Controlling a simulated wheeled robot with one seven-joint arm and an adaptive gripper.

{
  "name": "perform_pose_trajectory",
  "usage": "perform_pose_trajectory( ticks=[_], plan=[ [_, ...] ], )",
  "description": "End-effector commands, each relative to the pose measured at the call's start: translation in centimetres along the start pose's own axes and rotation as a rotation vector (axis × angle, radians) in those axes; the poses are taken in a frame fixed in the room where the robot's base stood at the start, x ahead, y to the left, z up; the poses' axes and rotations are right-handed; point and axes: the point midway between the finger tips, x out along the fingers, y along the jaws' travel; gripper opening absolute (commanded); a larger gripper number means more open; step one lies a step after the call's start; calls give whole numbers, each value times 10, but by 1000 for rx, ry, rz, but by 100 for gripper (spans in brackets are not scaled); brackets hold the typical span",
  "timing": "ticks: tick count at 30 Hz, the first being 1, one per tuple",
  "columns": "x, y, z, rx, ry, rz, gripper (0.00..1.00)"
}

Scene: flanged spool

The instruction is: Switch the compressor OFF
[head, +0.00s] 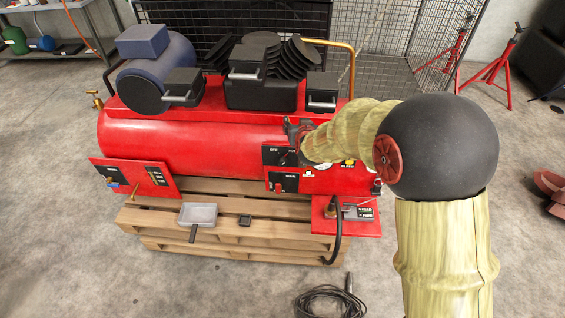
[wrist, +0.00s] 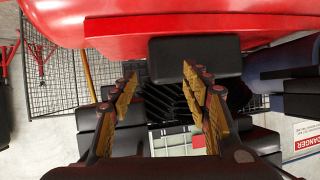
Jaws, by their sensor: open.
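The red compressor (head: 190,145) lies on a wooden pallet in the head view. Its front carries a black plate (head: 271,153) with white lettering that seems to read OFF at the left; a knob or lever there is too small to tell its setting. A second black plate (head: 291,182) with a red part sits below it. My gripper (head: 297,130) is in front of the tank, just above the upper plate, partly hidden by my arm. In the wrist view my gripper (wrist: 159,74) is open, with nothing held between its fingers. The compressor's red body (wrist: 180,28) fills the top there. The switch plate is not visible in the wrist view.
A red shelf with a plate (head: 355,213) juts out at right. A black hose (head: 328,302) lies on the floor. A wire cage (head: 400,40) stands behind.

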Motion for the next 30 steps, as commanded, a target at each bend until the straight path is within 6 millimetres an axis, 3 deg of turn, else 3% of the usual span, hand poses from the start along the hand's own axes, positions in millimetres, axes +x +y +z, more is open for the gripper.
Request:
perform_pose_trajectory(
  ticks=[1,6,12,18,21,25,30],
  plan=[
    [24,-8,18,-8,19,7,47],
    [82,-25,66,-37,132,49,47],
    [123,-37,142,-93,266,110,47],
    [131,-40,212,-160,385,165,47],
    [129,-40,234,-184,427,183,47],
    [126,-40,249,-202,458,196,47],
    [135,-37,247,-206,469,201,47]
  ],
)
